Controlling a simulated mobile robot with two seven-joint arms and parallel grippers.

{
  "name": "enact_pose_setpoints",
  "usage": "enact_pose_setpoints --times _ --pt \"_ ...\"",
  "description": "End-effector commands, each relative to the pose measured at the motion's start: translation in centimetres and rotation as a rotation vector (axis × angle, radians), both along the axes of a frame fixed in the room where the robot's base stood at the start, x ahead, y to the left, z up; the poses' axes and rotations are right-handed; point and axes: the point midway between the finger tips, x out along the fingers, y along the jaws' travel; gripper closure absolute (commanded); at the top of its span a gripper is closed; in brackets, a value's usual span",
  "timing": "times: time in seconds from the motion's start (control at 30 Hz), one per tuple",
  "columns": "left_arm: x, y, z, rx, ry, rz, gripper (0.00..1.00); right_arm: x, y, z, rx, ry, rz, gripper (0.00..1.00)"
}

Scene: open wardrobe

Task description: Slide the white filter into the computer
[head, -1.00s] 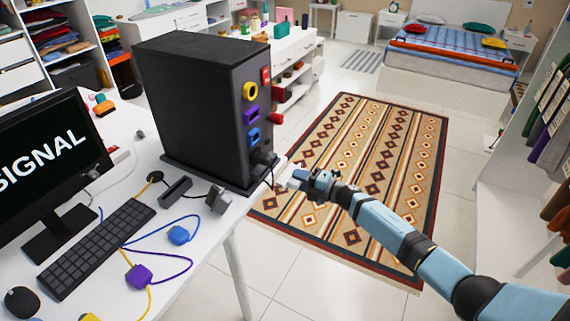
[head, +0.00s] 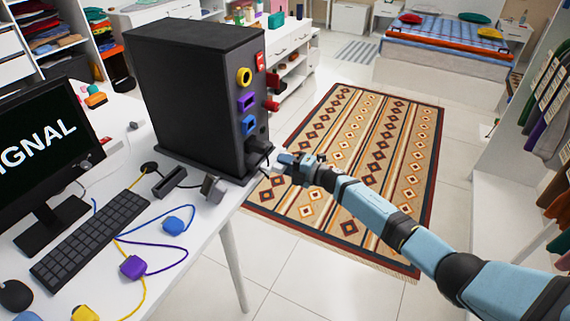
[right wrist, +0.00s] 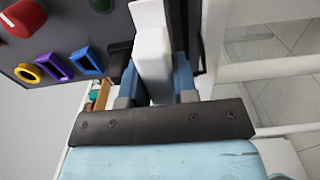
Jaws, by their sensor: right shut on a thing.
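The computer is a black tower (head: 195,95) standing upright on the white desk, with coloured ports on its narrow front face. Its front panel (right wrist: 85,20) also shows in the right wrist view. My right gripper (head: 286,161) is beside the low part of that face, near a black plug. In the right wrist view, the fingers of my right gripper (right wrist: 158,85) are shut on the white filter (right wrist: 152,50), which points toward the panel. I cannot tell whether its far end touches the tower. My left gripper is not in view.
A monitor (head: 40,150), a keyboard (head: 90,238) and loose blue, purple and yellow plugs on cables lie on the white desk (head: 190,245). A red knob (right wrist: 25,18) sticks out of the tower. Open floor with a patterned rug (head: 355,165) is to the right.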

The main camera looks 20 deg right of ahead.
Motion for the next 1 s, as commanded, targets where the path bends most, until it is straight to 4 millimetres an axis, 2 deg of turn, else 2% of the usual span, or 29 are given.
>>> enact_pose_setpoints --times 1.0 --pt "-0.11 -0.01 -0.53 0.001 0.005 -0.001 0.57 -0.01 -0.01 0.00 0.000 0.000 0.000 1.00"
